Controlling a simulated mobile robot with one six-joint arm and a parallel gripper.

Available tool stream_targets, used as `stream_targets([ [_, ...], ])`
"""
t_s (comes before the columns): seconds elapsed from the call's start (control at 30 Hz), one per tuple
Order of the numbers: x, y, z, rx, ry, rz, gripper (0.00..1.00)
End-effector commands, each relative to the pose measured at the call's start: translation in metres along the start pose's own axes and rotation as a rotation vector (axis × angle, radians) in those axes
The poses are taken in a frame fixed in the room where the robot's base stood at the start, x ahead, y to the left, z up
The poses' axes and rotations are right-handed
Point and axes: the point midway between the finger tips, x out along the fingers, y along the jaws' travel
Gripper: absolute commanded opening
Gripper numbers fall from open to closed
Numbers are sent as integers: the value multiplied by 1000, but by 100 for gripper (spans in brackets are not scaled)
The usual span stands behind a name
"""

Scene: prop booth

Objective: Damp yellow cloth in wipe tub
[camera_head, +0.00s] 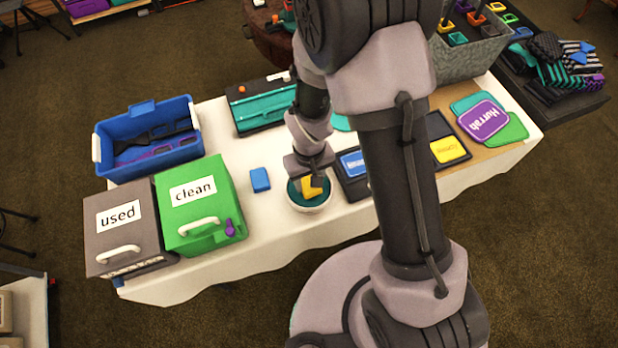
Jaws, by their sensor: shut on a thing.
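A yellow cloth (312,188) is at the mouth of a round white tub (312,209) with a dark teal inside, near the front edge of the white table. My gripper (309,178) points down over the tub and is shut on the yellow cloth. The arm hides the upper part of the cloth and the fingertips are small, so I cannot tell how deep the cloth sits in the tub.
A blue block (260,180) lies left of the tub. A green box marked "clean" (200,210) and a grey box marked "used" (125,235) stand farther left. A blue crate (150,165) and teal case (264,106) are behind. Dark pads (352,187) lie close right.

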Motion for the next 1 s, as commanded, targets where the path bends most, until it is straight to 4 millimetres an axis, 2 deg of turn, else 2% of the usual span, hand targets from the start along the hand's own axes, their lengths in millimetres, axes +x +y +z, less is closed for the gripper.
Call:
stream_targets([
  [1.0, 9, 0, 0, 0, 0, 0, 12],
])
